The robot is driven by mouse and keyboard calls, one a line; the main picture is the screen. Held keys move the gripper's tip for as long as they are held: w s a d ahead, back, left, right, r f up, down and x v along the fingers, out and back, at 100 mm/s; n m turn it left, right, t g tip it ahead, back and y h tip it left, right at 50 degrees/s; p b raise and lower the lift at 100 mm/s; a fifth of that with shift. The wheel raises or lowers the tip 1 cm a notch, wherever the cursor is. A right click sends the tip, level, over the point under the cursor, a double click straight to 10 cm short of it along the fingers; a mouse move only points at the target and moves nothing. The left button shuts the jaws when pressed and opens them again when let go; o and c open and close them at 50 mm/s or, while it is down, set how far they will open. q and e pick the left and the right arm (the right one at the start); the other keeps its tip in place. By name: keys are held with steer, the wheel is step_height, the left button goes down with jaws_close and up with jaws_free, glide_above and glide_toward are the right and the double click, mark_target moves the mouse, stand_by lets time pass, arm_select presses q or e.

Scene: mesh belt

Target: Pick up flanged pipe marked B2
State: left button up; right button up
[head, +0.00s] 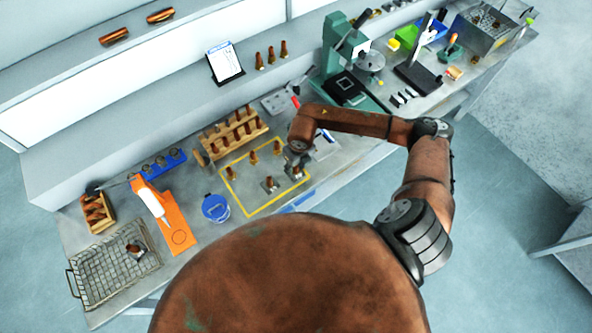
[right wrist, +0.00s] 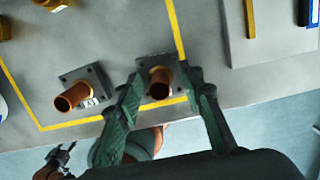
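Several copper-coloured flanged pipes stand on square grey flanges inside a yellow outline on the bench. My right gripper (head: 297,160) is over the outline's right part. In the right wrist view its green fingers (right wrist: 163,80) are open, one on each side of a flanged pipe (right wrist: 160,84); contact cannot be told. A second flanged pipe (right wrist: 74,96) stands left of it, with a small label on its flange that is too small to read. It also shows in the head view (head: 270,184). I cannot tell which is B2. A dark claw-like part (right wrist: 60,156), probably my left gripper, is low beyond the bench edge.
A wooden rack (head: 235,136) of copper pieces stands behind the outline. A blue bucket (head: 215,208), an orange board (head: 172,228) and a wire basket (head: 100,270) lie left. A green press (head: 336,58) stands at the back right. The bench's front edge is close to the outline.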

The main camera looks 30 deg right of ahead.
jaws_close()
steer(key=shift+r, duration=0.15)
stand_by(0.5)
